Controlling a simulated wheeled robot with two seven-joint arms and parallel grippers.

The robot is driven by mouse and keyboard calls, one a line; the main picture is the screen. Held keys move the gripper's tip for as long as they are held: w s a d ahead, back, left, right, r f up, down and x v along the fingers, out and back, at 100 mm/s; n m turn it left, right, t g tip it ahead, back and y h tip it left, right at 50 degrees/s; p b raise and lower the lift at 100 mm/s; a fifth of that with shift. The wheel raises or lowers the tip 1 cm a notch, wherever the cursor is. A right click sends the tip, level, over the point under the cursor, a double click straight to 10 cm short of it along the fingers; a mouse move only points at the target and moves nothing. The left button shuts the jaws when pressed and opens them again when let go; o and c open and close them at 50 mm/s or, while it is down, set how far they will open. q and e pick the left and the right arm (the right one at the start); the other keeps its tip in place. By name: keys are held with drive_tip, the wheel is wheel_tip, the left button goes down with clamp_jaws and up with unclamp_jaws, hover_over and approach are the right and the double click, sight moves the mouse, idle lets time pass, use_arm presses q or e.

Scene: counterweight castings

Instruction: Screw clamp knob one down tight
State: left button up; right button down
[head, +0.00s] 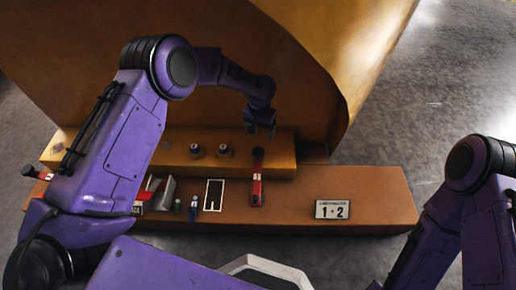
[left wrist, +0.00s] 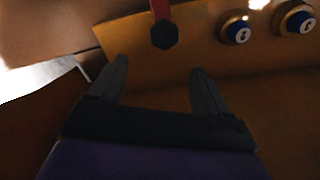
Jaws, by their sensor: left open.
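Two round knobs with blue-and-white numbered caps and pale brass collars sit on the yellow ledge. In the left wrist view the cap of knob two (left wrist: 237,30) reads 2, and clamp knob one (left wrist: 296,18) is at the upper right corner. In the head view knob one (head: 195,150) is left of knob two (head: 225,150). My left gripper (head: 261,130) is open and empty, right of both knobs and apart from them; its spread fingers (left wrist: 158,75) show in the wrist view. My right arm shows at the right, but its gripper is out of frame.
The brown bench (head: 375,205) holds a "1 + 2" sign (head: 332,209), a white-framed black panel (head: 214,195) and small items leftward. A large yellow casting (head: 300,90) rises behind.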

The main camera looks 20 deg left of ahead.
sight(258, 151)
use_arm(q)
drive_tip(key=f+b, duration=0.1)
drive_tip(key=f, duration=0.2)
drive_tip(key=f+b, duration=0.1)
drive_tip(key=f, duration=0.3)
drive_tip(key=f+b, duration=0.1)
drive_tip(key=f, duration=0.2)
drive_tip(key=shift+s+a+f, duration=0.2)
drive_tip(key=shift+a+f, duration=0.05)
drive_tip(key=c, duration=1)
drive_tip(key=shift+c, duration=0.2)
